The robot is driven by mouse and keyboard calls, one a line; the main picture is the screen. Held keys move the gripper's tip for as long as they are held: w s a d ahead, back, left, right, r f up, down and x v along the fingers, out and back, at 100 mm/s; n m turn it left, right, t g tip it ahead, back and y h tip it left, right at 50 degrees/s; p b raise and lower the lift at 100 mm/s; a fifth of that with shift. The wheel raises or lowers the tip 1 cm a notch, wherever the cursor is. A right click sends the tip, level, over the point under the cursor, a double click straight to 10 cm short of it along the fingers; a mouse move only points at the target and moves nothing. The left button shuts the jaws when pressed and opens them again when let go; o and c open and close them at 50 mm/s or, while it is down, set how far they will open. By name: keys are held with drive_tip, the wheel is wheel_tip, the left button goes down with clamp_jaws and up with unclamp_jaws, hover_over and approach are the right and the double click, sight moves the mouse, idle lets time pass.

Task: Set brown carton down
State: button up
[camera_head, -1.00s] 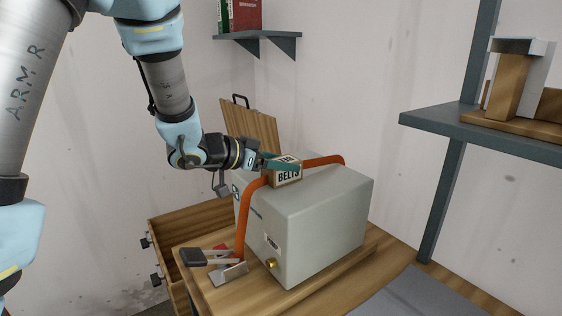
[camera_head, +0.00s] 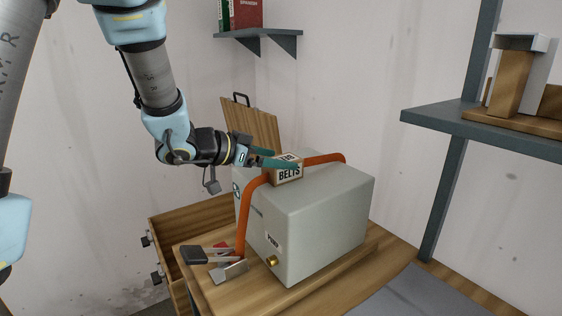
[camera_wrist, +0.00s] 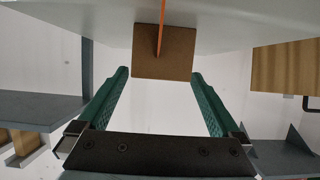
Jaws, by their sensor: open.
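The brown carton (camera_head: 288,172), labelled BELTS, rests on top of the grey machine box (camera_head: 315,215), beside the orange pipe (camera_head: 246,220). My gripper (camera_head: 272,160) is at the carton's left end, with its teal fingers open. In the wrist view the carton (camera_wrist: 163,55) shows its plain brown end between the spread fingertips (camera_wrist: 158,76), with a gap on each side. The grey machine surface (camera_wrist: 80,22) fills the top of that view. The carton's far side is hidden.
A wooden bench (camera_head: 310,293) carries the machine; a dark-handled tool (camera_head: 195,256) lies at its front left. An open drawer (camera_head: 190,222) is at left. A wall shelf (camera_head: 470,127) with a wooden block stands at right. A wooden board (camera_head: 250,125) rises behind.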

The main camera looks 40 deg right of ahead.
drive_tip(key=b+v, duration=0.1)
drive_tip(key=v, duration=0.9)
